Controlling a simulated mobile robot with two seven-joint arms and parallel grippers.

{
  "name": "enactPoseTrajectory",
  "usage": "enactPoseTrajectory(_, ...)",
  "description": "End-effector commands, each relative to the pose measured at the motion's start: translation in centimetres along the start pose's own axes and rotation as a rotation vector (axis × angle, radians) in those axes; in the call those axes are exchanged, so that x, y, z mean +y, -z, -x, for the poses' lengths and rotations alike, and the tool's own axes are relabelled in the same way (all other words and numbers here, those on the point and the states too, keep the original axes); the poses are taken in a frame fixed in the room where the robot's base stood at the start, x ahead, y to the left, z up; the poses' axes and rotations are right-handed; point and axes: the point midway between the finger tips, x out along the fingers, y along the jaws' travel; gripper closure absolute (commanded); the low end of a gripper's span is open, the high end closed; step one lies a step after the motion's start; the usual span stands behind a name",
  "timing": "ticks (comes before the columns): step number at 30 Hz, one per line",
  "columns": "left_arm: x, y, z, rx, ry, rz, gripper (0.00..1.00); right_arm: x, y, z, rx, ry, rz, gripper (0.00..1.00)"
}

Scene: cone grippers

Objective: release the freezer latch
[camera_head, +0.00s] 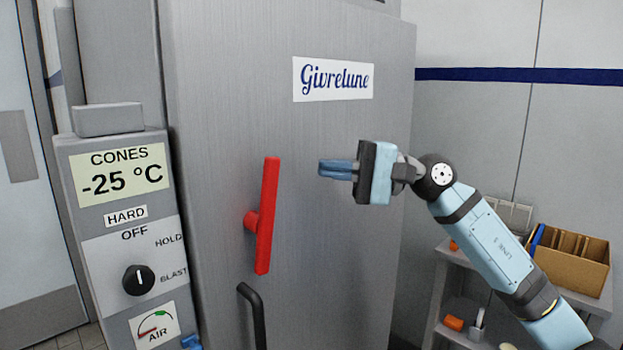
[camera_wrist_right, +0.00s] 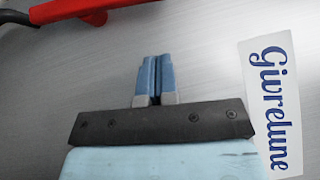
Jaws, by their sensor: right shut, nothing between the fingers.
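The freezer's grey metal door (camera_head: 350,250) fills the middle of the head view. A red latch lever (camera_head: 268,215) stands almost upright on it, tilted slightly, with a red pivot at its left side. In the right wrist view the red lever (camera_wrist_right: 95,8) runs along the top left edge. My right gripper (camera_head: 322,169) is shut and empty, to the right of the lever's upper half and apart from it. Its closed blue fingers (camera_wrist_right: 155,62) point toward the lever. A black handle (camera_head: 256,315) sits below the lever. My left gripper is not clearly seen.
A control box (camera_head: 125,235) with a dial and a -25 °C display stands left of the door. A white Givrelune label (camera_head: 333,79) is on the door above my gripper. At right, a shelf cart (camera_head: 435,300) holds a cardboard box (camera_head: 570,268).

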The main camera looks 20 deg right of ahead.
Motion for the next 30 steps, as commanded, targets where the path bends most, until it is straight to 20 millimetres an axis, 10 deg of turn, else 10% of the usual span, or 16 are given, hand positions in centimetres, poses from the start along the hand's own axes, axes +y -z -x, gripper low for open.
enactPoseTrajectory(12, 0.0, -0.4, -0.1, 0.012, -0.007, 0.000, 0.55, 0.2, -0.1, 7.2, 0.000, 0.000, 0.002, 1.00)
enactPoseTrajectory(30, -0.1, -0.1, -0.1, 0.017, -0.006, 0.002, 0.55, 0.1, -0.1, 7.7, -0.001, 0.000, 0.002, 1.00)
